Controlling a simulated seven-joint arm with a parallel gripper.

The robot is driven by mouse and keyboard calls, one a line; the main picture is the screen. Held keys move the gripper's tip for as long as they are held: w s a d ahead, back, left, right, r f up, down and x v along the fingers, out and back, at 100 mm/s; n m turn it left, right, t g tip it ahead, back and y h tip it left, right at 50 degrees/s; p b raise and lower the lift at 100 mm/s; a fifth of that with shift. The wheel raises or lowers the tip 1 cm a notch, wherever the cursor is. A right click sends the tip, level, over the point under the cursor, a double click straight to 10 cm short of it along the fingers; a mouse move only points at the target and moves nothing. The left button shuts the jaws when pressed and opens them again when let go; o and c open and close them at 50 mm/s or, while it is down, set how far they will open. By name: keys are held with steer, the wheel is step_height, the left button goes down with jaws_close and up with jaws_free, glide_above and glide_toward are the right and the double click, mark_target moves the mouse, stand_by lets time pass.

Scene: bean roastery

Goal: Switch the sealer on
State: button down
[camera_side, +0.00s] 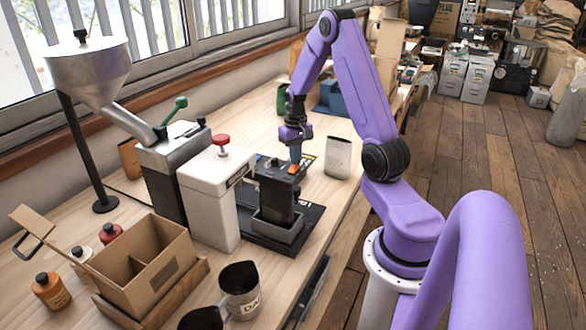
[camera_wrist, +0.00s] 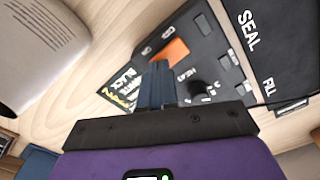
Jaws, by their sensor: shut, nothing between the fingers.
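The sealer (camera_side: 274,196) is a black machine with a control panel on top, standing on the bench near the middle of the side view. Its dark panel (camera_wrist: 200,60) fills the upper middle of the wrist view, with an orange switch (camera_wrist: 169,50), a round black knob (camera_wrist: 199,88) and small marked keys. The orange switch also shows in the side view (camera_side: 293,170). My gripper (camera_side: 295,160) is shut and empty, pointing down over the panel. In the wrist view its blue-grey fingers (camera_wrist: 159,66) end right beside the orange switch; I cannot tell whether they touch it.
A white machine (camera_side: 208,195) with a red knob stands left of the sealer. A pale bag (camera_side: 338,157) stands to its right. A black mat lettered SEAL (camera_wrist: 275,25) lies at upper right.

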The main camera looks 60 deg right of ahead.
steer(key=shift+f, duration=0.35)
stand_by(0.3)
steer(key=shift+r, duration=3.5)
steer(key=s+a+r+n, duration=0.2)
steer(key=a, duration=0.6)
steer(key=s+a+r+n+g, duration=0.1)
steer(key=a+r+n, duration=0.1)
steer(key=a, duration=0.6)
steer(key=s+a+r+n, duration=0.2)
steer(key=a+r, duration=0.1)
steer(key=a, duration=0.5)
steer(key=shift+s+a+r+y, duration=0.1)
steer(key=shift+s+y, duration=0.2)
steer(key=s+a+n, duration=0.5)
steer(key=s+n, duration=0.1)
steer(key=s, duration=0.2)
steer(key=s+a+n+t, duration=0.1)
steer(key=s+a+n, duration=0.4)
steer(key=s, duration=0.3)
steer(key=shift+s+a+f+n, duration=0.2)
steer(key=shift+a+n, duration=0.1)
steer(key=shift+n, duration=0.5)
